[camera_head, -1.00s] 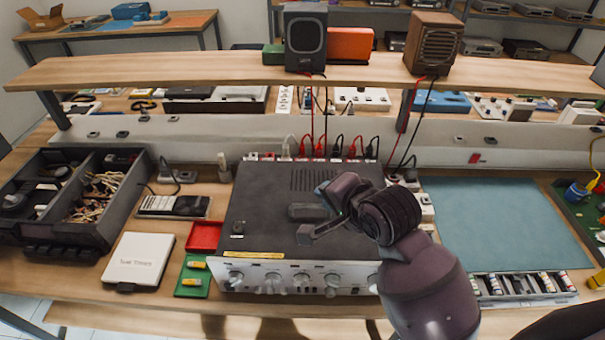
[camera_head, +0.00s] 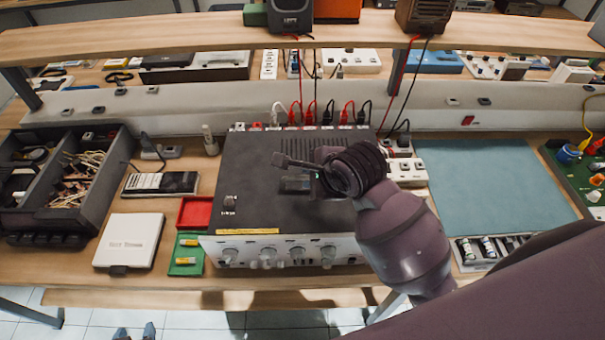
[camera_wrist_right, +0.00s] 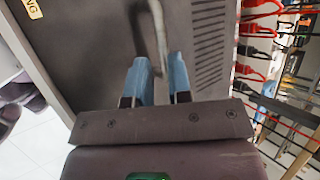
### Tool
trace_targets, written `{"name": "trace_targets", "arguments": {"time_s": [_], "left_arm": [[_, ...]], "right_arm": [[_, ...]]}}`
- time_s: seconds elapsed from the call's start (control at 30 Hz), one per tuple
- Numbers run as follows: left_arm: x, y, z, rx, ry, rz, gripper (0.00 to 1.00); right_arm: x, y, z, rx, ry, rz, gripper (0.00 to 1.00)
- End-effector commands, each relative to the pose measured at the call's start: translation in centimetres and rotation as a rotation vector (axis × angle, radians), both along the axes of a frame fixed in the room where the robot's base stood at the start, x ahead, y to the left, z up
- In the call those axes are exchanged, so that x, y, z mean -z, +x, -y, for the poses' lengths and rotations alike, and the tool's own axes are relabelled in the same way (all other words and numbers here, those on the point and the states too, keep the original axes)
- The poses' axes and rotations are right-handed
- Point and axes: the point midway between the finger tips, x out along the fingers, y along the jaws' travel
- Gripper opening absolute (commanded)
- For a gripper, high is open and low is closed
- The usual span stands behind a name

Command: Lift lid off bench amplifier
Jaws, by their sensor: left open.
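The bench amplifier (camera_head: 270,239) stands on the bench, its knobbed silver front toward me. Its dark lid (camera_head: 250,165) lies flat on top, with a yellow label near the front edge and vent slots behind. A small dark raised piece (camera_head: 296,185) sits mid-lid, partly behind my wrist. My right gripper (camera_head: 313,180) is over the middle of the lid, fingertips hidden in the head view. In the right wrist view its blue fingers (camera_wrist_right: 160,72) are apart, with a grey curved bar (camera_wrist_right: 158,30) reaching between them; contact is unclear. My left gripper is not seen.
Red and black cables (camera_head: 325,112) rise behind the amplifier toward the shelf (camera_head: 200,38). A parts box (camera_head: 65,180), a meter (camera_head: 160,184), a white box (camera_head: 128,241) and a red tray (camera_head: 194,212) stand left. A blue-green mat (camera_head: 490,190) lies clear at right.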

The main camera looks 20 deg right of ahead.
Motion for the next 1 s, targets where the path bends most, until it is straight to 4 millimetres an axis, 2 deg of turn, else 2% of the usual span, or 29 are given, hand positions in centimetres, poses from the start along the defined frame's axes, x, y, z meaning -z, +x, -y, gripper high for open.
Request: {"name": "trace_targets", "arguments": {"time_s": [0.17,0.53,0.87,1.0], "left_arm": [[-0.1,0.1,0.0,0.000,0.000,0.002,0.50],[-0.2,-0.1,0.0,0.000,0.000,-0.004,0.50],[0.0,-0.3,-0.1,-0.002,0.001,-0.009,0.50],[0.0,-0.3,-0.1,-0.002,0.001,-0.009,0.50]], "right_arm": [[0.7,0.6,-0.2,-0.001,-0.001,0.000,0.19],[3.9,3.3,-1.1,-0.001,-0.001,-0.001,0.19],[4.3,3.6,-1.2,-0.001,0.000,0.001,0.19],[4.3,3.6,-1.2,-0.001,0.000,0.001,0.00]]}}
